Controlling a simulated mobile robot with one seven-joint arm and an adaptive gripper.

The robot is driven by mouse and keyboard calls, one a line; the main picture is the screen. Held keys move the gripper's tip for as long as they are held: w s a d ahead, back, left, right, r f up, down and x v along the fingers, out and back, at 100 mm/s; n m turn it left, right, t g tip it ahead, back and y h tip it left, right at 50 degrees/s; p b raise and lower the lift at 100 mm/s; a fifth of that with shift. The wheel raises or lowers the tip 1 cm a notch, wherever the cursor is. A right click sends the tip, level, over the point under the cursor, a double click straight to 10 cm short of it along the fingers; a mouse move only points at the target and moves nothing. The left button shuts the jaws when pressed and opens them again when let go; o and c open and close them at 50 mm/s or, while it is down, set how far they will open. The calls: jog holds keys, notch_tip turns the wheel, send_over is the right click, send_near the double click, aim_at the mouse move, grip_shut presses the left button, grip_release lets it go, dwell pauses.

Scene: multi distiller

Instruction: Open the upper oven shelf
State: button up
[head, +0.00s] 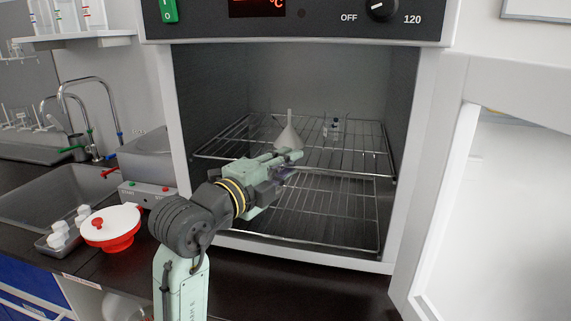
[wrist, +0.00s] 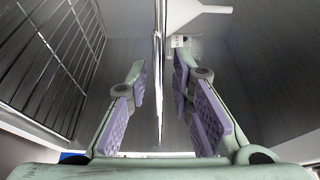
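The upper oven shelf (head: 355,158) is a wire rack inside the open oven. It carries a white funnel (head: 289,136) and a small glass vessel (head: 333,127). My gripper (head: 290,165) is at the front edge of this rack, left of its middle in the head view. In the wrist view, the rack shows edge-on as a bright upright line (wrist: 158,100). My open fingers stand on either side of it, with gaps between the pads and the rack. The funnel (wrist: 200,12) shows at the top right there.
The lower wire shelf (head: 325,215) lies below, empty where visible. The oven door (head: 480,200) stands open at the right. A red-and-white round container (head: 112,228) and a tray of white pieces (head: 62,238) stand left on the dark bench, near the sink (head: 60,195).

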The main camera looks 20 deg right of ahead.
grip_shut()
dwell(0.6)
